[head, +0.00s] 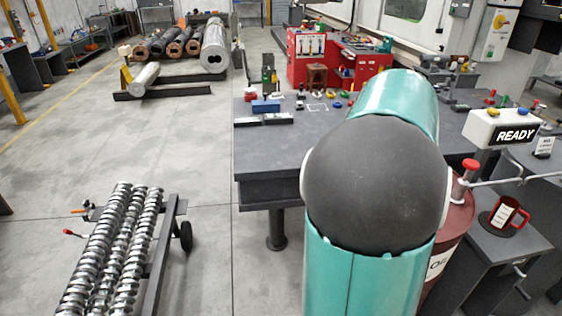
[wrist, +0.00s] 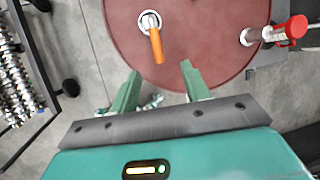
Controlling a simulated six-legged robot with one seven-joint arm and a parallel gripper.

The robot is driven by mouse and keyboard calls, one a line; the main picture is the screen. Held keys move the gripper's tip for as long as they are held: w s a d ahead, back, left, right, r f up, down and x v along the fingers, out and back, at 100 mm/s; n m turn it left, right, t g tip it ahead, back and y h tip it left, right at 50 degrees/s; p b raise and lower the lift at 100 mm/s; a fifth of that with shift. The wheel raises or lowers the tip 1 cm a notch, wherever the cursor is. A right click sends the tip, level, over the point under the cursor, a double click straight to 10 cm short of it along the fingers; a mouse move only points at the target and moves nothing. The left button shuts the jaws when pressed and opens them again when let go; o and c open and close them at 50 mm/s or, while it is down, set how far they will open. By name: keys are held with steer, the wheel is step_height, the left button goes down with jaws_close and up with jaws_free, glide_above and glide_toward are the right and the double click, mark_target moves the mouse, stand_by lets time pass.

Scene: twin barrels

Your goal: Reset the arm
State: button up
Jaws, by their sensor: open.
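My arm, teal with a dark grey joint, rises through the middle of the head view and hides much of the workbench and barrel behind it. My gripper (wrist: 160,82) shows in the wrist view with its two green fingers apart and nothing between them. The fingertips overlap the near edge of a dark red barrel top (wrist: 205,55) in the picture. I cannot tell the height between them. An orange-handled piece (wrist: 156,42) stands at a fitting on the barrel top, just beyond the fingertips. The gripper is not seen in the head view.
A red-handled valve (wrist: 290,30) sits at the barrel's right; it also shows in the head view (head: 467,170). A READY sign box (head: 505,130) and red mug (head: 505,215) are at right. A cart with screw shafts (head: 115,250) stands at lower left. Floor between is clear.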

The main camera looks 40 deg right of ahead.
steer(key=w+a+n+t+y, duration=0.1)
steer(key=w+a+n+y, duration=0.15)
steer(key=a+n, duration=0.9)
steer(key=w+a+n+t+y, duration=0.1)
steer(key=w+a+n, duration=0.2)
steer(key=a+n, duration=0.85)
steer(key=s+a+f+n, duration=0.2)
steer(key=s+a+n, duration=0.2)
steer(key=a+n, duration=0.5)
steer(key=s+a+f+n, duration=0.2)
steer(key=s+a+n, duration=0.2)
steer(key=a+n, duration=0.5)
steer(key=a, duration=0.6)
steer(key=shift+s+a+t, duration=0.15)
steer(key=shift+s+t, duration=0.15)
